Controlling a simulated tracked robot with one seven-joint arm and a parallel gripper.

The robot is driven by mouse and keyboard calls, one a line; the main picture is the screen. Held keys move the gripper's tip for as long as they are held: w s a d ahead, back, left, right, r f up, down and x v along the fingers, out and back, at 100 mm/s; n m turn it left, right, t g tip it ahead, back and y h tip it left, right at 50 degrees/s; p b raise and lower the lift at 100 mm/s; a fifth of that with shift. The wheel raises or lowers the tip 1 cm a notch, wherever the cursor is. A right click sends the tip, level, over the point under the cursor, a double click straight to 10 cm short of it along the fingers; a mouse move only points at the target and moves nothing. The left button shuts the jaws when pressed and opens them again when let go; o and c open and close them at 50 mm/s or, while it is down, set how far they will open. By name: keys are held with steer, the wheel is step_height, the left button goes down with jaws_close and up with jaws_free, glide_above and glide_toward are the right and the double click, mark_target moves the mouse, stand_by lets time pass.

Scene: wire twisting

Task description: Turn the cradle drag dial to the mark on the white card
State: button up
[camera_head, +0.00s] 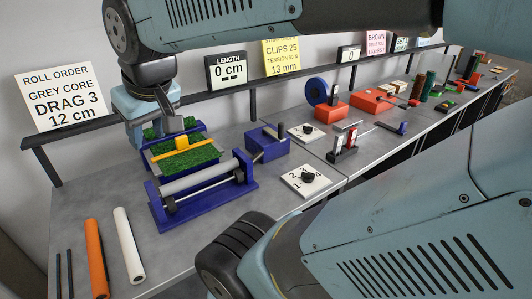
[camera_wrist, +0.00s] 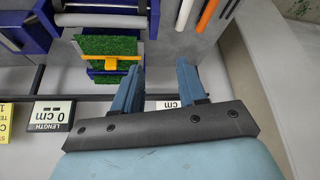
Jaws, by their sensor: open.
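The white card (camera_head: 60,96) at the left reads "ROLL ORDER, GREY CORE, DRAG 3, 12 cm". A white plate with a black dial (camera_head: 307,178) and printed numerals lies on the bench, just right of the blue cradle (camera_head: 168,216); I take it for the drag dial, and its pointer is too small to read. A grey roller (camera_head: 196,178) lies in the cradle. My gripper (camera_head: 168,118) is by the green turf block behind the cradle, well left of the dial. In the wrist view my gripper (camera_wrist: 158,82) is open, with nothing between its fingers.
The turf block (camera_head: 185,158) carries a yellow piece. Another dial plate (camera_head: 308,133) lies farther back beside a blue box (camera_head: 267,146). Orange (camera_head: 96,258) and white (camera_head: 129,245) tubes lie front left. A dark rail (camera_head: 92,130) with signs runs behind.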

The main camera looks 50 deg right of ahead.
steer(key=w+d+f+g+h, duration=0.25)
steer(key=w+d, duration=0.25)
steer(key=d, duration=0.6)
steer(key=n+g+y, duration=0.3)
glide_above(308, 173)
step_height(308, 173, down, 16)
step_height(308, 173, down, 13)
steer(key=shift+d+f, duration=0.1)
steer(key=shift+c, duration=0.2)
jaws_close()
